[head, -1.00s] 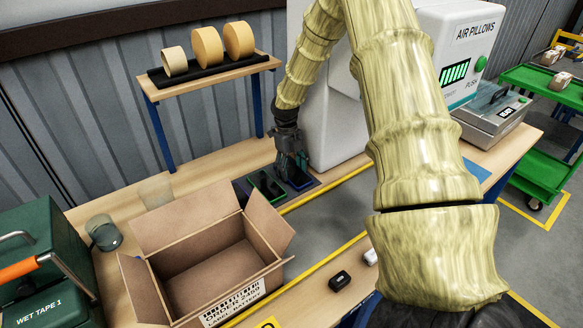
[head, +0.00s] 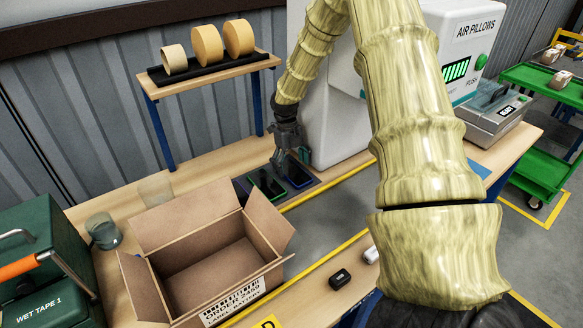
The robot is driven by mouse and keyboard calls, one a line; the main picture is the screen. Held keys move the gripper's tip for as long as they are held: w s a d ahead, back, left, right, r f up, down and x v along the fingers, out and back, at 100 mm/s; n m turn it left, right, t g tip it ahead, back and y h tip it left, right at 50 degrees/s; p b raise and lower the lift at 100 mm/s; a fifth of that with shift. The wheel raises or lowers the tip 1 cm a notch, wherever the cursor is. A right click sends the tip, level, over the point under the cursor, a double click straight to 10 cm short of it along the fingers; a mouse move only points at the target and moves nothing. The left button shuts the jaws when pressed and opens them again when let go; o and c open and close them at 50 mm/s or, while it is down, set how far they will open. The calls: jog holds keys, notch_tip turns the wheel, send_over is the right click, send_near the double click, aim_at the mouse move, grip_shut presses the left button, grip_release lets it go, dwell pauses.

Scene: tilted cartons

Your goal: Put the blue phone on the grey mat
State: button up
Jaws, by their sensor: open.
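A dark phone with a blue edge (head: 299,181) lies at the far end of the bench, right under my gripper (head: 292,168). My gripper points down and is open; its fingers partly cover the phone. I cannot tell whether they touch it. A similar phone with a green edge (head: 267,185) lies just to the left.
An open carton (head: 205,250) stands in front, its flaps spread. A small black object (head: 340,279) and a white one (head: 371,255) lie near the yellow line. A tape shelf (head: 210,75) stands behind.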

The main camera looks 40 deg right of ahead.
aim_at(288, 167)
notch_tip(288, 167, up, 11)
jog(key=w+b, duration=0.1)
jog(key=shift+w+b, duration=0.3)
jog(key=shift+b, duration=0.1)
dwell(0.5)
